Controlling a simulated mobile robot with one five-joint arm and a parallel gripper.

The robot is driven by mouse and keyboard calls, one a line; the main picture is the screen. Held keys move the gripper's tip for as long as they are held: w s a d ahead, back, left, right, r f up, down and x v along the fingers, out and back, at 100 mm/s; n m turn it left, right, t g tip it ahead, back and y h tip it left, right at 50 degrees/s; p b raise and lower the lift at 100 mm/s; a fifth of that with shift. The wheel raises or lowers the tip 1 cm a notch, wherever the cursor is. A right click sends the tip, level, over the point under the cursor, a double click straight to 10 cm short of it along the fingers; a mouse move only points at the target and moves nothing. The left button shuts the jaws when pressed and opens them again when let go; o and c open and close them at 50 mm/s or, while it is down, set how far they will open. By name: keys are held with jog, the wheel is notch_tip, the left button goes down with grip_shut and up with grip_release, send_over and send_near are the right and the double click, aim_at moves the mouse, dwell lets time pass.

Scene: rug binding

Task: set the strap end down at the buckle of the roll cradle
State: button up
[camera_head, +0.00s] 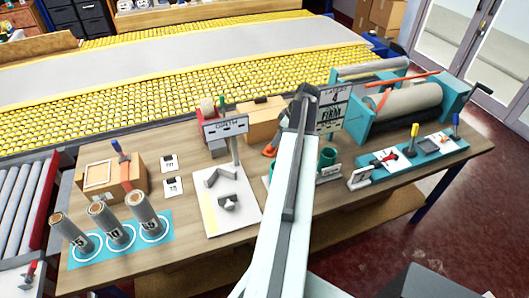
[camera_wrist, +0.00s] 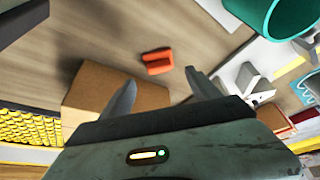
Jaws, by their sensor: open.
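The roll cradle (camera_head: 455,92) has teal end frames and stands at the right of the bench, holding a thick beige roll (camera_head: 405,101). An orange strap (camera_head: 403,78) runs over the roll; a loose orange-red length (camera_head: 381,101) shows on its near side. I cannot make out the buckle clearly. My gripper (camera_wrist: 160,78) is open and empty above the bench; my arm hides it in the head view. A small orange piece (camera_wrist: 158,63) lies on the wood beyond the fingertips, apart from them; I cannot tell whether it belongs to the strap.
A cardboard box (camera_wrist: 112,88) stands close beside the fingers, and a teal cup (camera_wrist: 282,14) is near the upper right. Signs, upright rolls (camera_head: 104,222) and a white board (camera_head: 232,208) occupy the left bench. A teal tray (camera_head: 445,145) with coloured handles lies before the cradle.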

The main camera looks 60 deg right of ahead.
aim_at(270, 149)
jog(key=shift+b+x, duration=1.05)
jog(key=b+x, duration=0.5)
jog(key=shift+w+f, duration=0.25)
jog(key=shift+w, duration=0.05)
jog(key=shift+r, duration=0.2)
grip_shut()
jog(key=shift+r+p, duration=0.1)
jog(key=shift+p, duration=0.2)
